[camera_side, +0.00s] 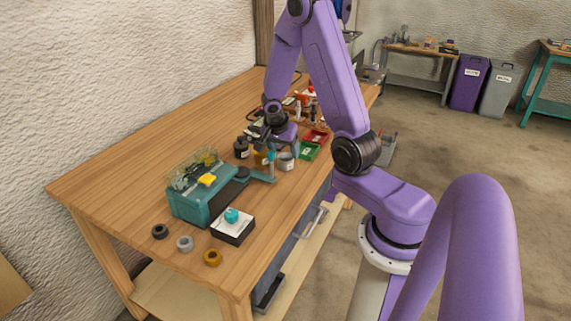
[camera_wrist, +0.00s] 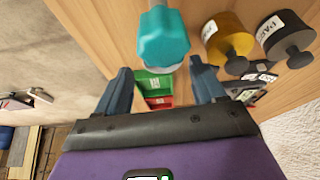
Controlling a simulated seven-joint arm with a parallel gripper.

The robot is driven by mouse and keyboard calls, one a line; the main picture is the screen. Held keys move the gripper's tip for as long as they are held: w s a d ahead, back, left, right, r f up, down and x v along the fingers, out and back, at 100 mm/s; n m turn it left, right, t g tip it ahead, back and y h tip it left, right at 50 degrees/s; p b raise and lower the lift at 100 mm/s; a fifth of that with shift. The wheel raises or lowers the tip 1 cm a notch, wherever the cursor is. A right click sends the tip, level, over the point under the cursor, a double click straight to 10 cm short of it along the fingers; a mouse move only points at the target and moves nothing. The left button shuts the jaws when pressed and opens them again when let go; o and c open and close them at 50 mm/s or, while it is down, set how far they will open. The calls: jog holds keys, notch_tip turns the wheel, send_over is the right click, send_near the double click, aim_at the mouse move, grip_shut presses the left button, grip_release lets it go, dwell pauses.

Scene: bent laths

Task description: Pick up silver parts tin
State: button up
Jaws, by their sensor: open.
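The tin that appears to be the silver parts tin (camera_side: 287,162) is a small pale grey tin with a label, upright on the wooden bench beside a yellow tin (camera_side: 262,158). In the wrist view a teal knob (camera_wrist: 163,42) stands in front of where it seems to be; only a pale rim (camera_wrist: 165,68) shows behind the knob, and I cannot tell for sure that it is the tin. My gripper (camera_wrist: 160,68) is open and empty, its fingers spread on either side of the knob's line. In the side view my gripper (camera_side: 268,132) is above and behind the tins, partly hidden.
The yellow tin (camera_wrist: 228,32) and a dark tin (camera_wrist: 285,38) stand close by. A teal machine (camera_side: 203,200) with a wire cage and a projecting arm stands left of the tins. Green (camera_side: 308,151) and red (camera_side: 315,136) bins lie to the right. The front bench corner holds several rings.

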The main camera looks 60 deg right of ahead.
aim_at(285, 158)
jog(key=shift+x, duration=2.8)
jog(key=shift+w, duration=0.15)
jog(key=c, duration=0.8)
